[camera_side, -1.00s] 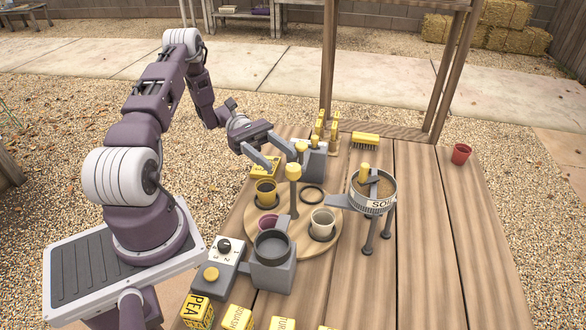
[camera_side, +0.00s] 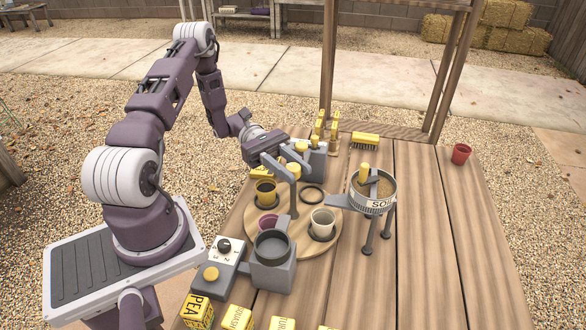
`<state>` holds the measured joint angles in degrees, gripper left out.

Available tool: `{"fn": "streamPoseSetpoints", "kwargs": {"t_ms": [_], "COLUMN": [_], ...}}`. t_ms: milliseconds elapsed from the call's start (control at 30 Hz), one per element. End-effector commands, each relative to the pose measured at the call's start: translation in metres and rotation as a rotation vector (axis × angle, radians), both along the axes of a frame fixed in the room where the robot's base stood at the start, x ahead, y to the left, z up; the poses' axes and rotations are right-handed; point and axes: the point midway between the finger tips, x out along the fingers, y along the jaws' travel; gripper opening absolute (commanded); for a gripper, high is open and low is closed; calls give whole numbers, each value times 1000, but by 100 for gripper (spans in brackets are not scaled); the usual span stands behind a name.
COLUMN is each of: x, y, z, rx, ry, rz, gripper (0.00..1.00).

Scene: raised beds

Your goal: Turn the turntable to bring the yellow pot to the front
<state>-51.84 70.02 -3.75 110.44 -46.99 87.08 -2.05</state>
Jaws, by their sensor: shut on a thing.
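The round wooden turntable (camera_side: 297,243) lies on the table and carries several places for pots. The yellow pot (camera_side: 265,192) sits at its back left. A white pot (camera_side: 322,223) sits at its right, and a purple-red pot (camera_side: 267,225) at its front left, partly hidden. A grey post with a yellow knob (camera_side: 294,170) stands up from the turntable. My gripper (camera_side: 292,175) is at the top of this post, its fingers closed around the knob, reaching in from the back left.
A grey cup-shaped device (camera_side: 272,258) and a dial box (camera_side: 219,263) stand at the turntable's front. A soil sieve on legs (camera_side: 374,190) stands close on the right. Yellow boxes (camera_side: 198,311) line the front edge. A red pot (camera_side: 460,154) stands far right, with bare planks before it.

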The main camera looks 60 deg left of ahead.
Motion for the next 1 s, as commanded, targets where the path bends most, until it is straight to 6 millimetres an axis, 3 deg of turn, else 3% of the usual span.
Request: {"fn": "streamPoseSetpoints", "kwargs": {"t_ms": [400,733,767,800,867,1000], "x": [0,0,0,0,0,0], "y": [0,0,0,0,0,0], "z": [1,0,0,0,0,0], "rx": [-6,0,0,0,0,0], "ry": [1,0,0,0,1,1], "rz": [364,393,393,393,393,392], "gripper": [0,0,34,41,53,53]}}
